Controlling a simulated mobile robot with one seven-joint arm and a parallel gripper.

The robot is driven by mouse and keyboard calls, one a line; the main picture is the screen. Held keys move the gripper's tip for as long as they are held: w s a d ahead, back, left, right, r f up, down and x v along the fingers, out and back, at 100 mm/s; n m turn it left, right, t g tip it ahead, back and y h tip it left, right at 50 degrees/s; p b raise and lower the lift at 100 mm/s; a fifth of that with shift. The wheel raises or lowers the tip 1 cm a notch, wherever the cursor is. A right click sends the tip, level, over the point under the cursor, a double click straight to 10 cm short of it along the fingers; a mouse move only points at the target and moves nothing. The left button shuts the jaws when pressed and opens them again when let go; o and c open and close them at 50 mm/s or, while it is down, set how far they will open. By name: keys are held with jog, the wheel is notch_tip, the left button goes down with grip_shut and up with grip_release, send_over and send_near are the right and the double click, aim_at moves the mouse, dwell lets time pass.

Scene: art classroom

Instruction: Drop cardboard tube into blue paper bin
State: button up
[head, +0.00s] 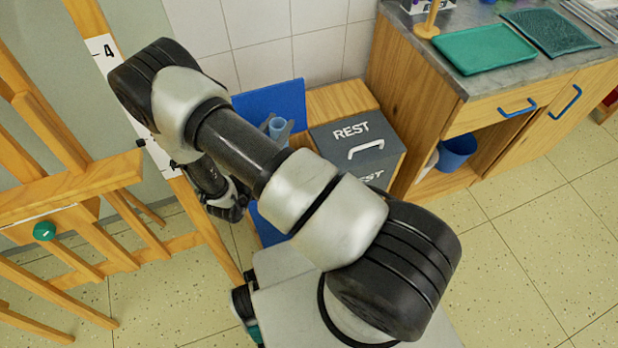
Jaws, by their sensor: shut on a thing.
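My gripper (279,129) shows only in part above my arm link, its grey fingertips on either side of a small light-blue tube end (277,123). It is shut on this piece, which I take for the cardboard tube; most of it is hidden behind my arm. The blue bin (268,232) stands against the tiled wall, left of the grey bin. A blue upright panel (272,98), seemingly its raised lid, is behind the tube. The tube end appears in front of or over the bin; its height cannot be told. The bin's opening is hidden by my arm.
A grey bin marked REST (348,135) with a white handle stands right of the blue bin. A wooden cabinet (425,90) holds a green tray (484,48) on top and a blue bucket (457,152) inside. A wooden easel (70,190) stands left. Floor is clear at right.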

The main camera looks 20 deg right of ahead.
notch_tip(320, 180, down, 6)
jog(key=b, duration=0.3)
jog(key=shift+r+b, duration=0.1)
jog(key=shift+b, duration=0.3)
jog(key=o, duration=1.3)
jog(key=shift+o, duration=0.2)
jog(key=p+v, duration=0.2)
jog(key=v, duration=1.5)
jog(key=shift+s+a, duration=0.2)
jog(key=shift+r, duration=0.1)
